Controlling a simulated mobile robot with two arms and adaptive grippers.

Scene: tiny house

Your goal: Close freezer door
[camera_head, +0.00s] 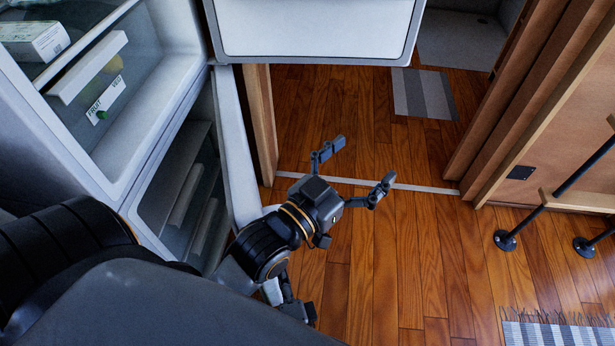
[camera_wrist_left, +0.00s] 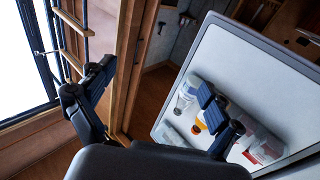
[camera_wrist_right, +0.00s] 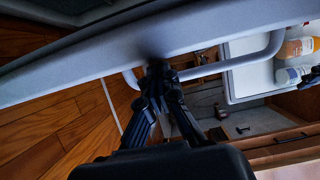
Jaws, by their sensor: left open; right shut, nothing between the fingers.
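The freezer door (camera_head: 236,150) is the lower white door of the fridge-freezer, standing open, seen nearly edge-on in the head view. The open freezer compartment (camera_head: 185,185) shows to its left. My left gripper (camera_head: 355,165) is open and empty, above the floor to the right of that door. It also shows open in the left wrist view (camera_wrist_left: 155,90). In the right wrist view my right gripper (camera_wrist_right: 158,72) is shut and empty, its tips close against a white door edge (camera_wrist_right: 200,35) and a bar handle (camera_wrist_right: 235,65). Whether they touch is unclear.
The upper fridge door (camera_head: 315,28) is also open, with bottles (camera_wrist_left: 190,95) on its inner shelf. Wooden door frames (camera_head: 545,90) and a black-railed ladder (camera_head: 555,200) stand right. A striped mat (camera_head: 424,94) lies beyond. The wooden floor between is clear.

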